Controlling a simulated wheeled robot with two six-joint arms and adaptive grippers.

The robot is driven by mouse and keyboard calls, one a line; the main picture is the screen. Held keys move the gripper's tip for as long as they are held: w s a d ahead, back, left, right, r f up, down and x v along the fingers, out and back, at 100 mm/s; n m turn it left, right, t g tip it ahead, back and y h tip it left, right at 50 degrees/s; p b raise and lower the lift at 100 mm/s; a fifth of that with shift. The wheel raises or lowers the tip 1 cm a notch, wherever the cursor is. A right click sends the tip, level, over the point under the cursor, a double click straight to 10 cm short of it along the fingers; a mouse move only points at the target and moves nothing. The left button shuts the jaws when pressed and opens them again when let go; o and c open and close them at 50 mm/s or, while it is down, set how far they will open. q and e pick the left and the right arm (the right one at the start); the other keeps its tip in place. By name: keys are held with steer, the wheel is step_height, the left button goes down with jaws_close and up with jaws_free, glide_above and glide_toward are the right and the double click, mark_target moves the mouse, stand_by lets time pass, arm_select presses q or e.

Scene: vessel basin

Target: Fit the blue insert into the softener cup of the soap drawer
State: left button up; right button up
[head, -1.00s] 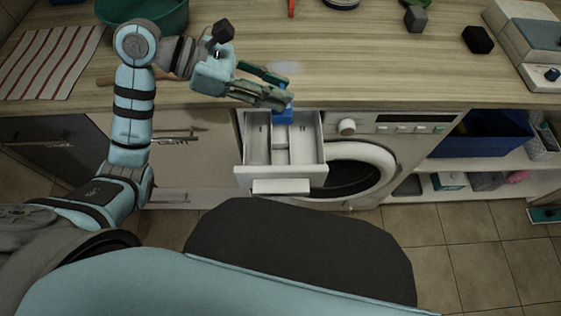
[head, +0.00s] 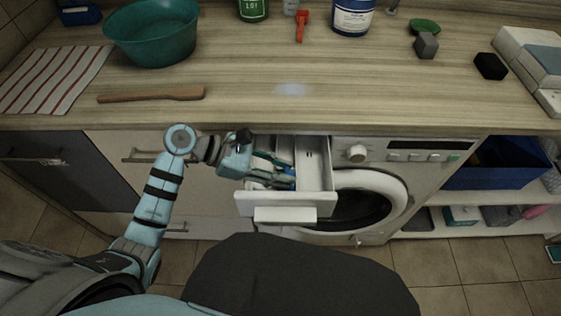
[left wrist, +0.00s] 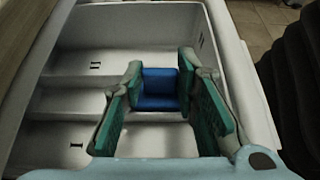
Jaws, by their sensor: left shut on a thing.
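The white soap drawer (head: 316,176) stands pulled out of the washing machine, and its compartments fill much of the left wrist view (left wrist: 130,25). My left gripper (head: 288,178) reaches into the drawer from the left and is shut on the blue insert (left wrist: 158,90). In the left wrist view the insert sits between the green finger pads, in line with the middle compartment, a narrow section (left wrist: 75,100) between two wider ones. The fingers hide the insert in the head view. I cannot tell whether it is seated or held just above the bottom. My right gripper is not in view.
The worktop (head: 400,95) edge runs just behind the drawer. A wooden stick (head: 150,95), a green bowl (head: 152,35) and a striped cloth (head: 52,80) lie on it to the left. The round washer door (head: 395,195) is right of the drawer, with a blue bin (head: 490,178) beyond.

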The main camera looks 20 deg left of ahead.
arm_select(q)
steer(key=shift+f, duration=0.1)
steer(key=o, duration=0.5)
steer(key=shift+f, duration=0.1)
steer(key=o, duration=0.4)
steer(key=shift+o, duration=0.2)
